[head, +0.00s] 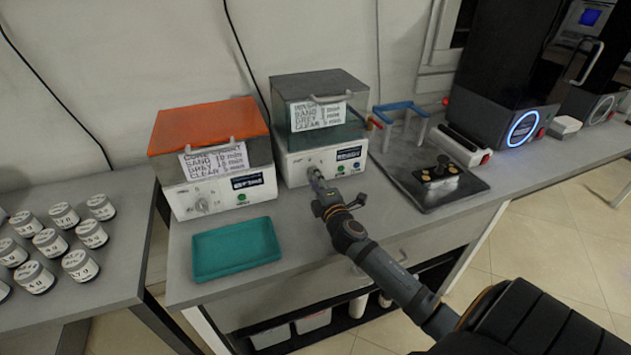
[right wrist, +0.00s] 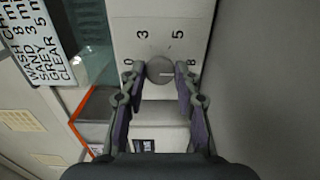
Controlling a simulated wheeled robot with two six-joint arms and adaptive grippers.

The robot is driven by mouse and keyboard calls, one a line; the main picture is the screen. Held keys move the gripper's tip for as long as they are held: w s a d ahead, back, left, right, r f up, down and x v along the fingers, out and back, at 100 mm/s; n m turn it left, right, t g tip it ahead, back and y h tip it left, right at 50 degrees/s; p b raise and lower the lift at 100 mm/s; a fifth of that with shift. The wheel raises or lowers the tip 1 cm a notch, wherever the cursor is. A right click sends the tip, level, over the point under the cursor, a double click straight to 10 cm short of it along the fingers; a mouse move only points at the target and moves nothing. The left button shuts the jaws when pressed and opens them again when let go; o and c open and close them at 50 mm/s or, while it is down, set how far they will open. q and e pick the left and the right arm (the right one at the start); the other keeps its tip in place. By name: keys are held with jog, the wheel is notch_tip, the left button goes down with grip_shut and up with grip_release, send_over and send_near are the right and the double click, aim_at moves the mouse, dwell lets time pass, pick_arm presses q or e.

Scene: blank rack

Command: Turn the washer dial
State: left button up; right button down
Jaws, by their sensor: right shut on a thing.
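The washer (head: 322,155) is the machine with the grey lid and the "WASH" label on the bench. Its round grey dial (right wrist: 159,69) shows in the right wrist view, on a white panel marked 0, 3, 5 and 8. A pale line on the dial appears to point right, toward the 8. My right gripper (head: 317,181) reaches the washer's front panel at the dial. In the right wrist view its two fingers (right wrist: 158,74) stand on either side of the dial and are shut on it. My left gripper is not in view.
An orange-lidded cure machine (head: 208,125) stands left of the washer. A teal tray (head: 236,249) lies in front of it. A dark plate with a black-knobbed fixture (head: 437,172) is to the right. Several labelled jars (head: 81,265) stand on the left table.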

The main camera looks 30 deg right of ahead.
dwell(0.3)
jog(key=c, duration=1)
grip_release()
jog(key=shift+s, duration=0.15)
jog(key=v, duration=1.1)
jog(key=shift+s+a, duration=0.1)
jog(key=shift+s, duration=0.25)
jog(key=shift+f, duration=0.1)
